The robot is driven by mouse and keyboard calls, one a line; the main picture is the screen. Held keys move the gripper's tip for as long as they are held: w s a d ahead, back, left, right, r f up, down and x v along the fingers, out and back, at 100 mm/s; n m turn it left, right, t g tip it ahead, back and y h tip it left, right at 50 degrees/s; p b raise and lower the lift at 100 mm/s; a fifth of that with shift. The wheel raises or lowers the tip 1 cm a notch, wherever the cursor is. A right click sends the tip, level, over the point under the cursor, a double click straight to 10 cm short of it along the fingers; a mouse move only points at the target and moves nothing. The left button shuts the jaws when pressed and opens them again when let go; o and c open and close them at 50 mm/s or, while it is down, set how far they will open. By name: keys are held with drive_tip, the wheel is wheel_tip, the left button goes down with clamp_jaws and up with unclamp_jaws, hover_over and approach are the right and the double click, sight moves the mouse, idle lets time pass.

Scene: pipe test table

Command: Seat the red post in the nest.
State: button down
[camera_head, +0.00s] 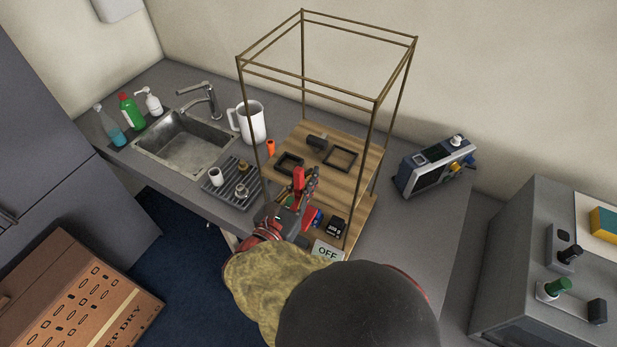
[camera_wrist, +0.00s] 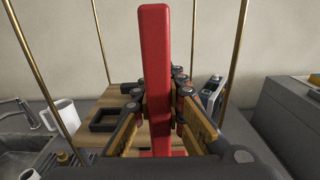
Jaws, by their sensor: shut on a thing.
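The red post (camera_head: 298,177) is upright in my gripper (camera_head: 301,196), above the front part of the wooden board. In the wrist view the red post (camera_wrist: 155,60) stands between the two fingers of my gripper (camera_wrist: 160,108), which are shut on it. Two dark square frames lie on the board: a smaller left frame (camera_head: 277,165) and a larger right frame (camera_head: 353,152). I cannot tell which is the nest. The post is in front of both and apart from them. One dark frame (camera_wrist: 93,126) also shows left of the fingers in the wrist view.
A brass-coloured cage (camera_head: 377,101) with thin posts stands around the wooden board (camera_head: 370,165). A dark block (camera_head: 316,142) sits at the board's back. An orange cup (camera_head: 271,147), white jug (camera_head: 257,124) and drying rack (camera_head: 245,201) stand left; a blue-grey device (camera_head: 430,167) stands right.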

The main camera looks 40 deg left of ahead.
drive_tip(key=w+a+f+b, duration=0.1)
drive_tip(key=w+b, duration=0.3)
drive_tip(key=w, duration=0.9)
drive_tip(key=w+a+f+b, duration=0.1)
drive_tip(key=w+b, duration=0.3)
drive_tip(key=w, duration=0.8)
drive_tip(key=shift+w+a, duration=0.4)
idle(1.0)
drive_tip(key=shift+f+b, duration=0.45)
drive_tip(key=shift+b, duration=0.25)
idle(0.4)
drive_tip(key=c, duration=1.8)
unclamp_jaws()
drive_tip(key=shift+o, duration=0.3)
drive_tip(key=shift+s, duration=0.1)
drive_tip(key=s+d, duration=0.1)
drive_tip(key=s, duration=1)
drive_tip(key=shift+s+d, duration=0.2)
drive_tip(key=shift+s, duration=0.15)
